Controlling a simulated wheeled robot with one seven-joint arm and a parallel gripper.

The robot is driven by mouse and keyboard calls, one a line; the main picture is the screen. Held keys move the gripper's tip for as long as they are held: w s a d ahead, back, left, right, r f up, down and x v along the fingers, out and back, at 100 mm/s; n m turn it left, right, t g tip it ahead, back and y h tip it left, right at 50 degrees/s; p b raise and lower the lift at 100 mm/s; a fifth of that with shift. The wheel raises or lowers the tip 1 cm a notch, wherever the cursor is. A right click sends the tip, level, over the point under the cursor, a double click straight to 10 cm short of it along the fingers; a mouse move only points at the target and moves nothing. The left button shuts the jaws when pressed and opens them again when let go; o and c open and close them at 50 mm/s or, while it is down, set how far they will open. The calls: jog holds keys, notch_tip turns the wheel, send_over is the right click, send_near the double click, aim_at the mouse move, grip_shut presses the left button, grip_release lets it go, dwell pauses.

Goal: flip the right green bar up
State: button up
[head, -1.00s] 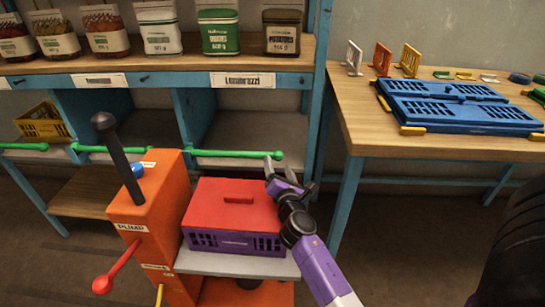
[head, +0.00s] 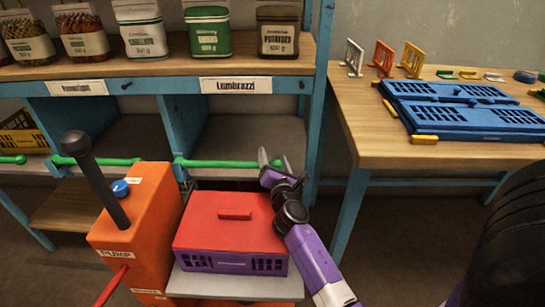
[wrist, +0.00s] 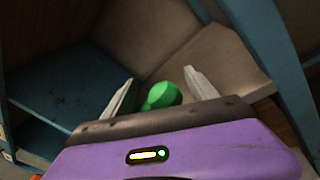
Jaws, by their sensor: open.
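The right green bar (head: 225,163) lies level across the front of the right-hand compartment of the blue shelf. My gripper (head: 272,158) is at the bar's right end. In the wrist view the bar's round green end (wrist: 162,96) sits between the two fingers of my gripper (wrist: 155,92), which are open, with a gap visible on the right. I cannot tell whether the left finger touches it. Another green bar (head: 100,161) lies level in front of the compartment to the left.
An orange pump (head: 140,220) with a black lever stands at left. A purple crate (head: 230,262) with a red lid (head: 215,215) sits below the bar, close to my arm. A wooden table (head: 365,120) with blue panels stands at right. Jars and tins line the shelf top.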

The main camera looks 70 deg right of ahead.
jog(key=shift+c, duration=0.2)
jog(key=shift+s+f, duration=0.1)
grip_shut()
jog(key=shift+r+p, duration=0.45)
jog(key=shift+p, duration=0.25)
jog(key=shift+r+n, duration=0.1)
jog(key=shift+n, duration=0.2)
